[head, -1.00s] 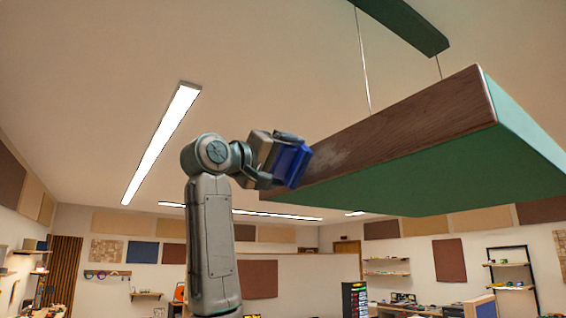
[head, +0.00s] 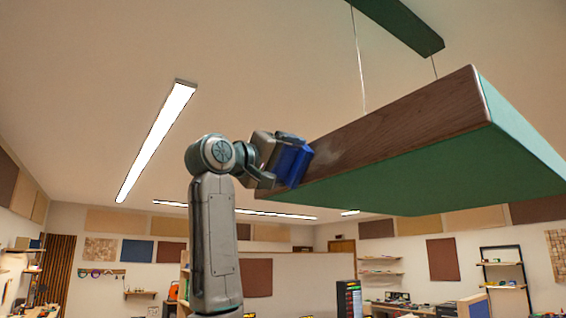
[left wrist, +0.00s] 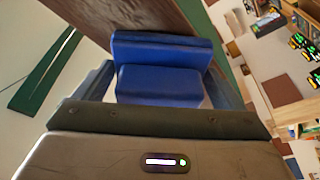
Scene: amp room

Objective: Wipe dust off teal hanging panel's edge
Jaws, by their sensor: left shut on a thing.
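The teal hanging panel (head: 400,180) hangs from the ceiling on thin wires, with a wood-brown edge (head: 410,120) facing me. A pale dusty smudge (head: 330,154) shows on that edge toward its left end, just right of the blue block. My left gripper (head: 279,165) is shut on a blue block-like wiper (head: 294,163). The blue wiper also shows between the fingers in the left wrist view (left wrist: 160,82), against or very near the brown edge (left wrist: 160,18); exact contact is hard to tell. My right gripper is not in view.
A dark green ceiling beam (head: 398,24) is above the panel. A long ceiling light (head: 157,138) is to the left. Shelves (head: 505,264) and wall panels stand far back. The air left of my arm is clear.

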